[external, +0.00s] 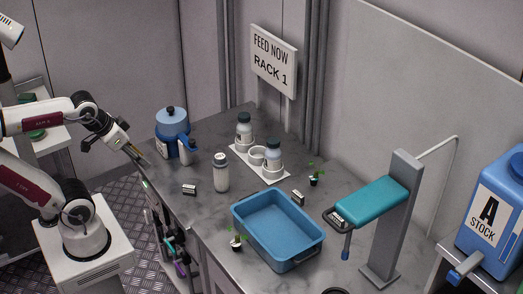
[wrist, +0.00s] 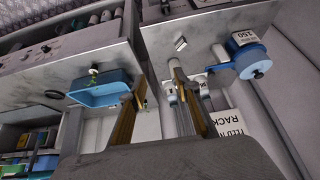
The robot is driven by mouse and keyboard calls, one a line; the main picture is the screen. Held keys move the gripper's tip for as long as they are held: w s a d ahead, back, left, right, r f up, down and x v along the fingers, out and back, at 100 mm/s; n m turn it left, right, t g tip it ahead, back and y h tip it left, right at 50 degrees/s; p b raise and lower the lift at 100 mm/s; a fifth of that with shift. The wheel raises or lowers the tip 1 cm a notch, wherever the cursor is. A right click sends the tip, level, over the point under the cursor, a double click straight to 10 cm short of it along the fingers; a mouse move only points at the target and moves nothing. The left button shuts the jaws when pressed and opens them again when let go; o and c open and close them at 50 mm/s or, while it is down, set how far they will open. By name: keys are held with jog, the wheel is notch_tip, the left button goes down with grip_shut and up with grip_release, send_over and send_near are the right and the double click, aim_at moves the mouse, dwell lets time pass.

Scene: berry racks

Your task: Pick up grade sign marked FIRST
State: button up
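Several small black-and-white signs stand on the grey table, too small to read, so I cannot tell which is marked FIRST. One small sign (external: 189,189) is near the table's left edge; a small sign also shows in the wrist view (wrist: 181,43). Another small sign (external: 298,198) is behind the blue tray. A third dark label (external: 337,217) is at the end of the teal arm-like stand. My gripper (external: 138,154) is above the table's left edge, up and left of the nearest sign. Its fingers (wrist: 160,80) are apart with nothing held between them.
A blue tray (external: 233,211) stands at the table's middle front. A white bottle (external: 221,174) is right of the nearest sign. A blue jug (external: 172,120), a white bottle rack (external: 240,157), a teal stand (external: 370,203) and small plants (external: 316,180) stand around.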

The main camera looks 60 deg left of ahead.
jog(key=w+a+r+t+y, duration=0.15)
jog(key=w+r, duration=0.25)
jog(key=w, duration=0.4)
jog(key=w+a+r+m+t, duration=0.1)
jog(key=w+a+r+t, duration=0.1)
jog(key=w+r, duration=0.45)
jog(key=w+a+r+t+y, duration=0.1)
jog(key=w+r+t, duration=0.15)
jog(key=w, duration=0.75)
jog(key=w+d+r+m+t+h, duration=0.2)
jog(key=w+d+m, duration=0.1)
jog(key=w, duration=0.7)
jog(key=w+d+r+m+t+h, duration=0.1)
jog(key=w+d+r+m+h, duration=0.2)
jog(key=w, duration=0.6)
jog(key=w+d+f+m+h, duration=0.3)
jog(key=w+d+f+h, duration=0.15)
jog(key=w+d, duration=0.25)
jog(key=m+g+h, duration=0.7)
jog(key=g, duration=0.7)
send_over(298, 198)
jog(key=w+a, duration=0.1)
jog(key=a, duration=0.2)
notch_tip(298, 198, down, 27)
jog(key=shift+w+a, duration=0.1)
jog(key=shift+w, duration=0.05)
jog(key=shift+s+f, duration=0.35)
jog(key=shift+f, duration=0.1)
jog(key=shift+f, duration=1.75)
